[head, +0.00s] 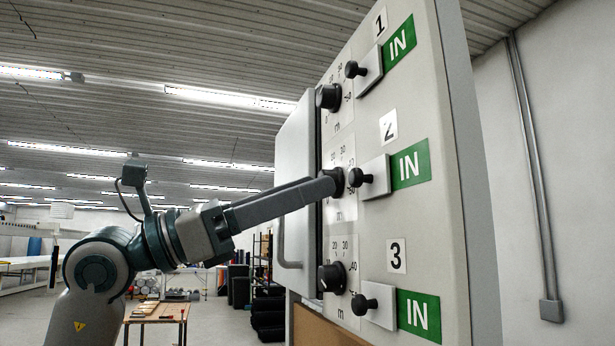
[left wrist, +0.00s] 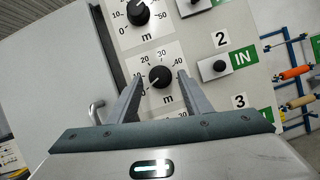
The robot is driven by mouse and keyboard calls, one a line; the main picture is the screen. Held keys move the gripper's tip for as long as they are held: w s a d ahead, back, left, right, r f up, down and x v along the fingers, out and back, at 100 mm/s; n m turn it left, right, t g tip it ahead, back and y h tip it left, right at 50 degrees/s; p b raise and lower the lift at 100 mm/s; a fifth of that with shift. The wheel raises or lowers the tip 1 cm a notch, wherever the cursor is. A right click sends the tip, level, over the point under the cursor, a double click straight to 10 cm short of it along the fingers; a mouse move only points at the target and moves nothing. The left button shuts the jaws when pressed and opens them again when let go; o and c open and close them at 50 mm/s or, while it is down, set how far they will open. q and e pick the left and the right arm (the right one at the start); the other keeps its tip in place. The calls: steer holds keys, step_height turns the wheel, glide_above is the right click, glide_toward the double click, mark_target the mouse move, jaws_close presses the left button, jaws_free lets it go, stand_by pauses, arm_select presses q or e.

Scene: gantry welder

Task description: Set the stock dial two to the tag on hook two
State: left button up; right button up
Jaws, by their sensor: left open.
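Stock dial two is a black round knob (left wrist: 159,76) on a white scale plate marked in metres, in the middle row of a pale panel. In the head view the dial (head: 339,176) is partly hidden by my left gripper. My left gripper (head: 326,185) reaches to the panel from the left. In the left wrist view its open fingers (left wrist: 160,82) stand on either side of dial two; I cannot tell whether they touch it. The dial's white mark seems to point to the lower left, near the low end of the scale. No hook tag is readable. My right gripper is not in view.
Dial one (head: 329,97) is above and dial three (head: 332,277) below. A slide plate with a black knob (head: 355,178) and a green IN sign (head: 410,168) sit right of dial two. An open door with a handle (head: 284,245) stands left. An orange roll (left wrist: 295,72) hangs on a blue rack.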

arm_select(q)
steer(key=shift+w+d+r, duration=0.1)
steer(key=shift+d+r, duration=0.1)
steer(key=shift+d, duration=0.25)
steer(key=c, duration=1.1)
steer(key=shift+o, duration=0.2)
